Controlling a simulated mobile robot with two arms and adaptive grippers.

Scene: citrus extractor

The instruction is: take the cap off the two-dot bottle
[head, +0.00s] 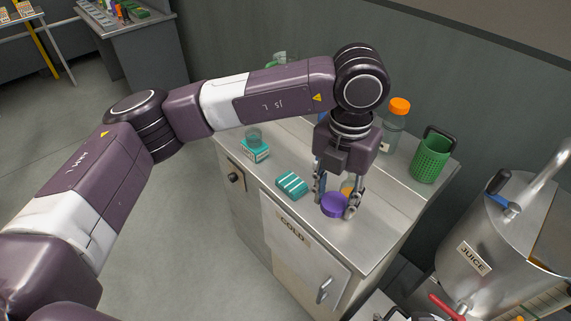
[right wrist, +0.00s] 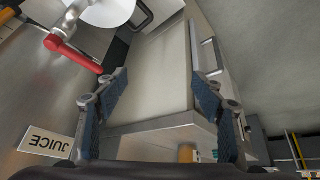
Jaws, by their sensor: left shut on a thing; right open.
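My left gripper (head: 336,198) reaches down over the top of the COLD cabinet. Its fingers are shut on a purple round thing (head: 334,205), low over the metal top; I cannot tell whether it is a cap alone or part of a bottle. A small orange thing (head: 347,188) shows partly behind the fingers. A clear bottle (head: 394,130) with an orange cap (head: 400,105) stands upright at the back. I see no dots on any bottle. My right gripper (right wrist: 159,80) is open and empty in the right wrist view; it is outside the head view.
A teal striped block (head: 292,184), a teal-and-white box (head: 255,150) and a green perforated basket (head: 432,158) are on the cabinet top (head: 305,209). A steel JUICE tank (head: 500,240) stands at right; its red handle (right wrist: 72,56) shows in the right wrist view.

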